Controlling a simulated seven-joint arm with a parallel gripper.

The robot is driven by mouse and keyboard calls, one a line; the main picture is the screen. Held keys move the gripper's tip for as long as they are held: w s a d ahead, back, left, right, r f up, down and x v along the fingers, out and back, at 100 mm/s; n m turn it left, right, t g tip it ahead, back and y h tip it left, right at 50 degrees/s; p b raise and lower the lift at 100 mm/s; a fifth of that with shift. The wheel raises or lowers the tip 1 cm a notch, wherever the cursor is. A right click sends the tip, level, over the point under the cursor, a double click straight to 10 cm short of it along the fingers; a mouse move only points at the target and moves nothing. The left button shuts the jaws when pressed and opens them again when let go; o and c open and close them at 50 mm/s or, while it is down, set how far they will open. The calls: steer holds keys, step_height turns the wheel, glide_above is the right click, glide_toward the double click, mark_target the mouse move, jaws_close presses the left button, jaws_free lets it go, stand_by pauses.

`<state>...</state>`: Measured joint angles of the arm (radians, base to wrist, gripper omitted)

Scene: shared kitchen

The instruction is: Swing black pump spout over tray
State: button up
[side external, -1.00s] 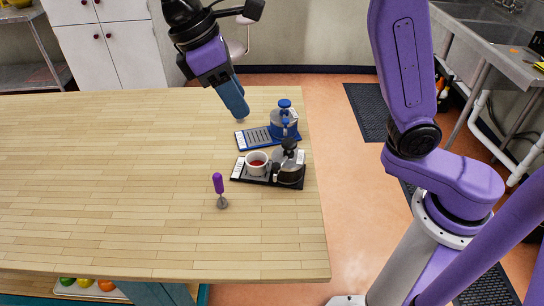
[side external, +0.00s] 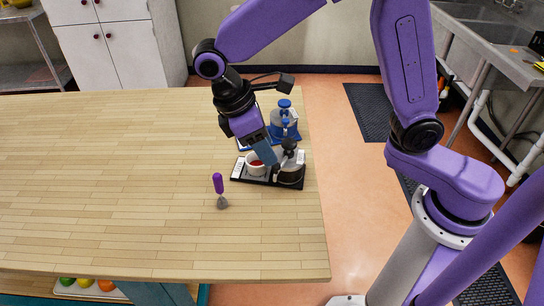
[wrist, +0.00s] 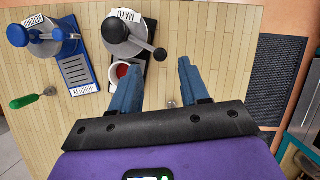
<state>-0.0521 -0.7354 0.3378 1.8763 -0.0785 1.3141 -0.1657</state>
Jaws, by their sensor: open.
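The black-topped pump (side external: 290,148) stands at the right end of a black tray (side external: 240,171) near the table's right edge. My gripper (side external: 268,160) is open and empty, pointing down beside the pump. In the wrist view the knob appears between my fingertips (wrist: 160,65); I cannot tell its depth.
A blue pump (side external: 284,122) on a blue tray stands just behind, partly hidden by my gripper; its tray (wrist: 78,75) reads "KETCHUP". A green-handled item (wrist: 25,101) lies beyond the blue tray. The table's left side is clear.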

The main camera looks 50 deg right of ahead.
mark_target(276, 165)
steer(key=shift+x, duration=2.15)
jaws_close()
